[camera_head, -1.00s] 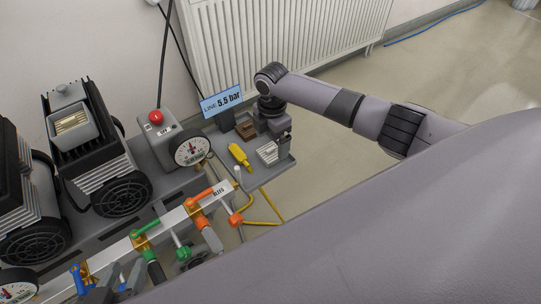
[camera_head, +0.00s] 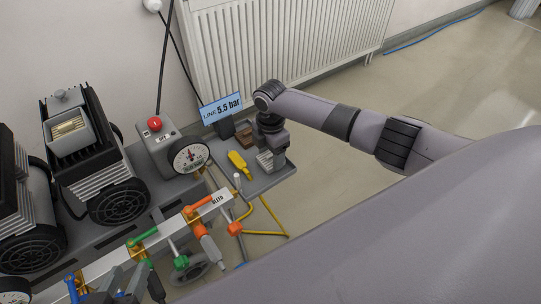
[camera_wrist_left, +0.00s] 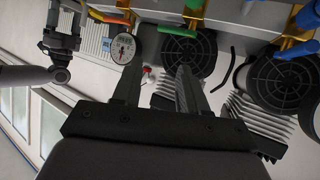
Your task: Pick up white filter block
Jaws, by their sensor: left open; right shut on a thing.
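The white filter block (camera_head: 264,160) is a small ribbed white piece on the grey tray at the right end of the bench in the head view. My right gripper (camera_head: 275,158) is down at it from above and shut on it, partly hiding it. Whether the block is clear of the tray cannot be told. My left gripper (camera_head: 108,294) is at the bottom left edge of the head view, mostly cut off. In the left wrist view my left gripper (camera_wrist_left: 158,62) has its two fingers apart with nothing between them.
A yellow tool (camera_head: 238,162) and a brown block (camera_head: 245,138) lie on the grey tray (camera_head: 283,178). A gauge box with red button (camera_head: 155,124), compressors (camera_head: 92,160) and a valve manifold (camera_head: 150,243) fill the left side.

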